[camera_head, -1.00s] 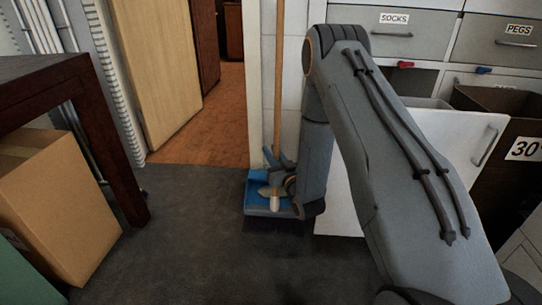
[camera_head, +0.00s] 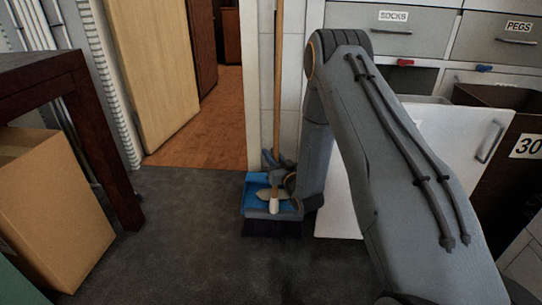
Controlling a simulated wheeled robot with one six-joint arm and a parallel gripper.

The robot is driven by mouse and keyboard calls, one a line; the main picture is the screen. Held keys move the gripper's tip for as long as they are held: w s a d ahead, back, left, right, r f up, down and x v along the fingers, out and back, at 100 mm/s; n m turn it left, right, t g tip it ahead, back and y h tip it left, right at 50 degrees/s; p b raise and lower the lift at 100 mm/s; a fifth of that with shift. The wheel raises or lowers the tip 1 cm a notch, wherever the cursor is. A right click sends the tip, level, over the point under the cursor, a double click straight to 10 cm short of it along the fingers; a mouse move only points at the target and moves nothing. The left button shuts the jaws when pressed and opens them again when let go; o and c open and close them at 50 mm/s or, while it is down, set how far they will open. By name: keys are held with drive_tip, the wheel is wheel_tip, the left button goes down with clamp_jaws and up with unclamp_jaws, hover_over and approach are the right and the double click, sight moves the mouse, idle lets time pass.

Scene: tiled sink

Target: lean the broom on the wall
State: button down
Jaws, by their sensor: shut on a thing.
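The broom has a long wooden handle (camera_head: 278,85) that stands close to upright in front of the white tiled wall (camera_head: 290,110). Its blue head (camera_head: 254,190) with dark bristles (camera_head: 270,228) is low, near the dark floor. My gripper (camera_head: 273,182) is at the lower part of the handle, just above the head, and is shut on the broom. My arm hides part of the gripper and the right side of the broom head. I cannot tell whether the handle touches the wall.
An open doorway with a wooden floor (camera_head: 205,130) lies left of the wall. A dark table (camera_head: 85,120) and a cardboard box (camera_head: 50,210) stand at the left. A white cabinet door (camera_head: 465,160) and labelled drawers (camera_head: 400,35) are at the right. The middle floor (camera_head: 170,235) is clear.

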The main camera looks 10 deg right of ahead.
drive_tip(key=shift+f, duration=0.25)
idle(0.7)
drive_tip(key=c, duration=1.5)
unclamp_jaws()
drive_tip(key=shift+c, duration=0.2)
drive_tip(key=shift+f, duration=0.1)
